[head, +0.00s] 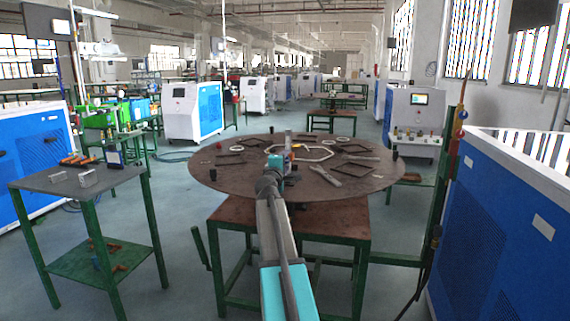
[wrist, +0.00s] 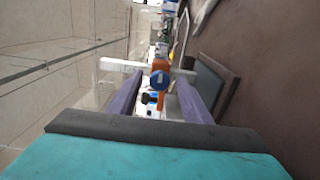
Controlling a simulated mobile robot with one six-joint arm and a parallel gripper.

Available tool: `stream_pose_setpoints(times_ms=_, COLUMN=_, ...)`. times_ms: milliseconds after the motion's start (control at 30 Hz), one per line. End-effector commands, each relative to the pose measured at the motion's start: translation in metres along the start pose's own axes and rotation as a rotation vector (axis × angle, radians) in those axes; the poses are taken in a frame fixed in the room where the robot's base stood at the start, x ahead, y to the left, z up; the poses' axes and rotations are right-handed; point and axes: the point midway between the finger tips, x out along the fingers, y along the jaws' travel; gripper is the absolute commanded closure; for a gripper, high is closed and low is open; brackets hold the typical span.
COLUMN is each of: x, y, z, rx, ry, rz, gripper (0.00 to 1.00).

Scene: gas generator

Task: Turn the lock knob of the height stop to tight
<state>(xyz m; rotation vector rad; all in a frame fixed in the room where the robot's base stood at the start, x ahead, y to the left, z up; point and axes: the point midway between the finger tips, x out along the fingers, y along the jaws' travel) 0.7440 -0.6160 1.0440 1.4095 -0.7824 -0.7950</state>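The lock knob (wrist: 160,80) is a round blue disc with a white mark, set on an orange part (wrist: 161,64) in the wrist view. My gripper (wrist: 158,77) is open, with its two purple fingers one on each side of the knob and gaps between. White bars stick out sideways beside the orange part, near the fingertips. In the head view, my arm reaches over the round table to a small upright device (head: 288,140), likely the height stop. My arm's end hides its lower part and the knob there. I cannot read the mark's meaning.
The round brown table (head: 225,183) carries dark square frames (head: 351,150), a pale ring-shaped piece (head: 315,153) and flat bars. A grey side table (head: 60,186) stands at left. A blue cabinet (head: 490,230) is close at right.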

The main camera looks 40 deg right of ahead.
Motion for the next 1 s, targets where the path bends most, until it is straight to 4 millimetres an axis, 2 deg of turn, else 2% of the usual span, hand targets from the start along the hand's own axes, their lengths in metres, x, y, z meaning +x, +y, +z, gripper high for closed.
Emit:
stream_pose_setpoints(times_ms=467, x=-0.005, y=0.000, z=0.000, rx=-0.001, ry=0.000, rz=0.001, gripper=0.56)
stream_pose_setpoints(times_ms=1000, x=-0.053, y=-0.001, z=0.001, rx=-0.001, ry=0.000, rz=0.000, gripper=0.56)
